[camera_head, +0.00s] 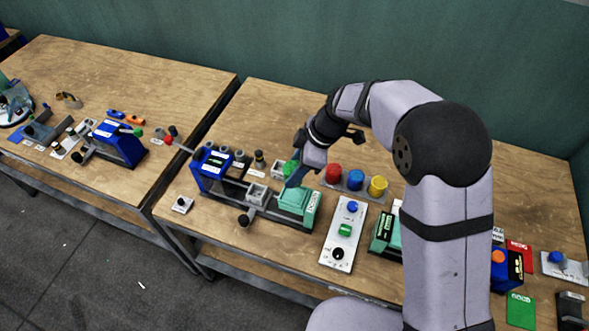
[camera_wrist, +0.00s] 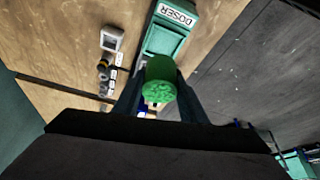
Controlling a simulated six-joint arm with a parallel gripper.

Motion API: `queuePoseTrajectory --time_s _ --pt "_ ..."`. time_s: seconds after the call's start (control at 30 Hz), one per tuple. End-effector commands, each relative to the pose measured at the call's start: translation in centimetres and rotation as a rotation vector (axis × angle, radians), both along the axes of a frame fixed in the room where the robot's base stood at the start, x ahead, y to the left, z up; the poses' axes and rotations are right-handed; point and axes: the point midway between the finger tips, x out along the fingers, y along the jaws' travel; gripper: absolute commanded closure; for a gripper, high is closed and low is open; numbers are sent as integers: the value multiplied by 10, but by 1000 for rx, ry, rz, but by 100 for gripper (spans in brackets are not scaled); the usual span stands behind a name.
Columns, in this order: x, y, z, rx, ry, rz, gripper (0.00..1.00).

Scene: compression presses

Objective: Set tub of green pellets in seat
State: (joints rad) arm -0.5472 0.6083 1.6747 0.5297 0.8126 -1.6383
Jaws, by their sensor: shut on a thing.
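My gripper (camera_head: 293,178) is shut on the tub of green pellets (camera_wrist: 160,82), with a finger on each side of it in the wrist view. The tub also shows as a green shape (camera_head: 289,168) beside the fingers in the head view. It is held above the table, close to the teal doser (camera_head: 297,199). The doser is also beyond the tub in the wrist view (camera_wrist: 168,30). A grey square holder (camera_head: 256,193) sits on the rail between the blue press frame (camera_head: 211,170) and the doser. I cannot tell for certain which part is the seat.
Red (camera_head: 333,173), blue (camera_head: 355,180) and yellow (camera_head: 377,187) tubs stand in a row right of my gripper. A white control panel (camera_head: 344,235) lies right of the doser. Small dark-topped posts (camera_head: 239,158) stand behind the press. The front left corner of the table holds a small button box (camera_head: 182,204).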

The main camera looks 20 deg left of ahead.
Motion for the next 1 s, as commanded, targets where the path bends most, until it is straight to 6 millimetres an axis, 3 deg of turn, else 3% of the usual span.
queuePoseTrajectory --time_s 0.7,1.0 --pt "0 0 -2 3 -1 7 85" --pt "0 0 -25 3 0 6 85"
